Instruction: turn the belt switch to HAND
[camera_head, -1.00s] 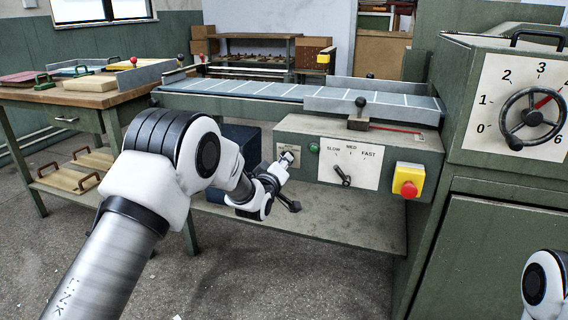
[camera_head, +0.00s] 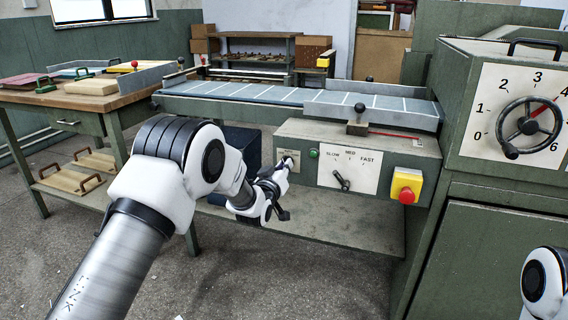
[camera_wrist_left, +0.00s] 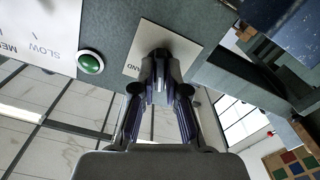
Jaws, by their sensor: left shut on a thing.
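The belt switch's small plate (camera_head: 281,157) is on the left of the grey control box's front, left of a green button (camera_head: 313,154). My left gripper (camera_head: 287,163) reaches it from the front. In the left wrist view the fingers (camera_wrist_left: 160,75) are shut on the dark switch knob (camera_wrist_left: 161,54) in front of the cream plate (camera_wrist_left: 160,34). The letters "AND" show at the plate's lower left. The fingers hide most of the knob, so I cannot tell where it points. My right gripper is out of view.
A speed knob (camera_head: 341,181) marked SLOW, MED, FAST and a red stop button (camera_head: 406,195) on a yellow box are to the right. The conveyor belt (camera_head: 260,93) runs above. A handwheel (camera_head: 528,121) with a numbered dial is at far right. A shelf (camera_head: 320,228) lies below.

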